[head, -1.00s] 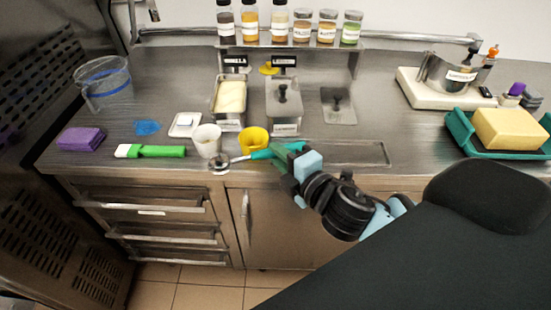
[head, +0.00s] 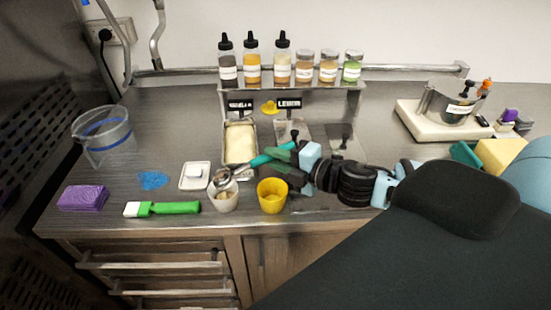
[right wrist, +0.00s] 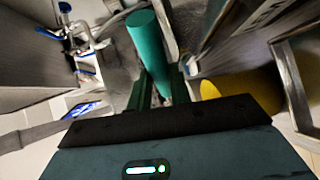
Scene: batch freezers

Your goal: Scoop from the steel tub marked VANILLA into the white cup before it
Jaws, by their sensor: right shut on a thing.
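The steel tub marked VANILLA (head: 240,143) holds pale ice cream and stands at the back, below its black label (head: 240,105). The white cup (head: 223,203) stands upright before it, with something pale inside. My right gripper (head: 273,160) is shut on the teal handle of a scoop (head: 262,161), which also shows in the right wrist view (right wrist: 148,45). The scoop's metal head (head: 222,176) is at the white cup's back rim, over or just behind it; I cannot tell whether they touch. My left gripper is not in view.
A yellow cup (head: 272,200) stands right of the white cup, close to my right gripper. The LEMON tub (head: 290,128) is partly hidden behind my gripper.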

